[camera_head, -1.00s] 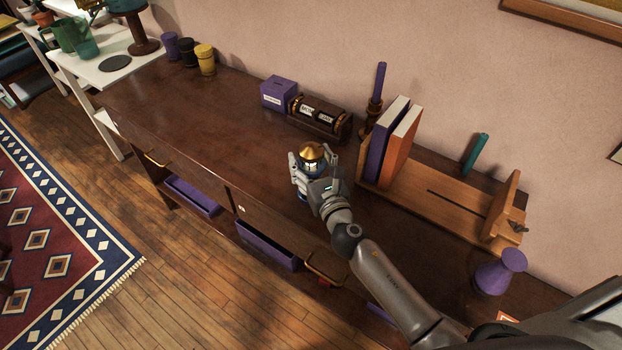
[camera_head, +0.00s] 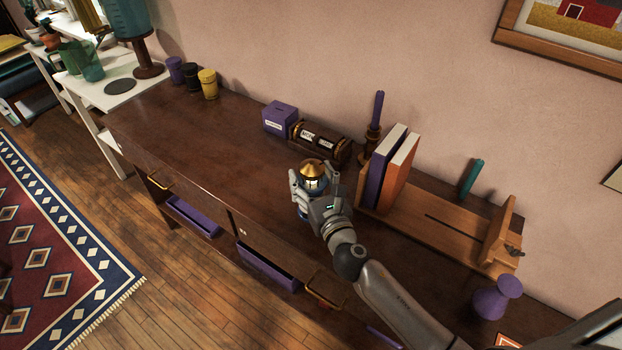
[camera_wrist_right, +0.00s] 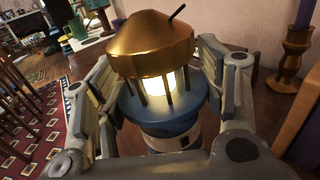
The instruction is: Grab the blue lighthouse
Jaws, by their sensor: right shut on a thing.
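The blue lighthouse has a gold domed roof (camera_head: 313,168), a lit lantern room and a blue gallery. It is upright over the dark wooden cabinet top, and I cannot tell whether its base touches the wood. My right gripper (camera_head: 314,188) is shut on it, with a finger on each side of its body. In the right wrist view the lighthouse (camera_wrist_right: 158,108) fills the middle between the two grey fingers, and its lower part is hidden by the gripper. My left gripper is not in view.
A wooden book rack (camera_head: 440,232) with a purple and an orange book (camera_head: 398,172) stands right of the gripper. Behind are a purple box (camera_head: 280,117), a dark cylinder holder (camera_head: 320,140) and a purple candle in a holder (camera_head: 374,130).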

